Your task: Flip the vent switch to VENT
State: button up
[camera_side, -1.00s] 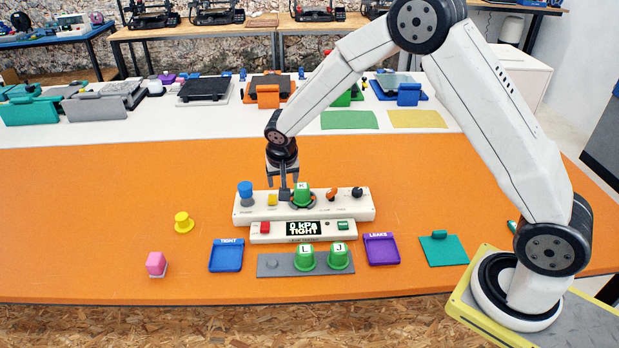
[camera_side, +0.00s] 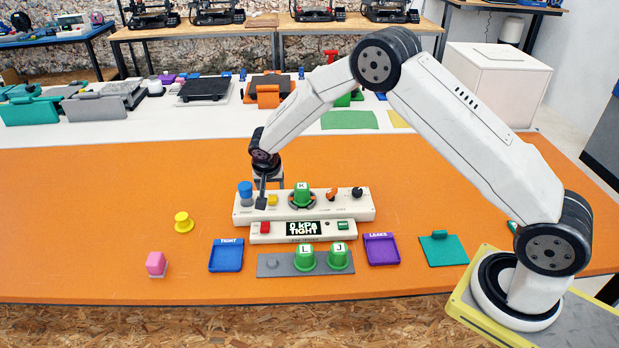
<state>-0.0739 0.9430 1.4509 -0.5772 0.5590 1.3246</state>
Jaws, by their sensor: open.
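A long white panel (camera_side: 365,209) stands on the orange table. It carries a blue knob (camera_side: 245,190), a small yellow block (camera_side: 272,200), a green cup marked K (camera_side: 302,196), an orange control (camera_side: 332,194) and a black control (camera_side: 357,192). Their small labels are unreadable, so I cannot tell which control is the vent switch. My gripper (camera_side: 262,202) is open and points down at the panel's left part, between the blue knob and the yellow block. Whether it touches either is unclear. In front, a display (camera_side: 302,228) reads 0 kPa TIGHT.
Green cups L (camera_side: 305,260) and J (camera_side: 338,258) stand on a grey rack (camera_side: 273,272). A blue TIGHT tray (camera_side: 226,268) and a purple LEAKS tray (camera_side: 382,262) flank it. A yellow spool (camera_side: 183,222) and pink block (camera_side: 156,263) lie left. The table's far left is clear.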

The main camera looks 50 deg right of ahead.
aim_at(273, 197)
jog(key=shift+x, duration=2.9)
grip_shut()
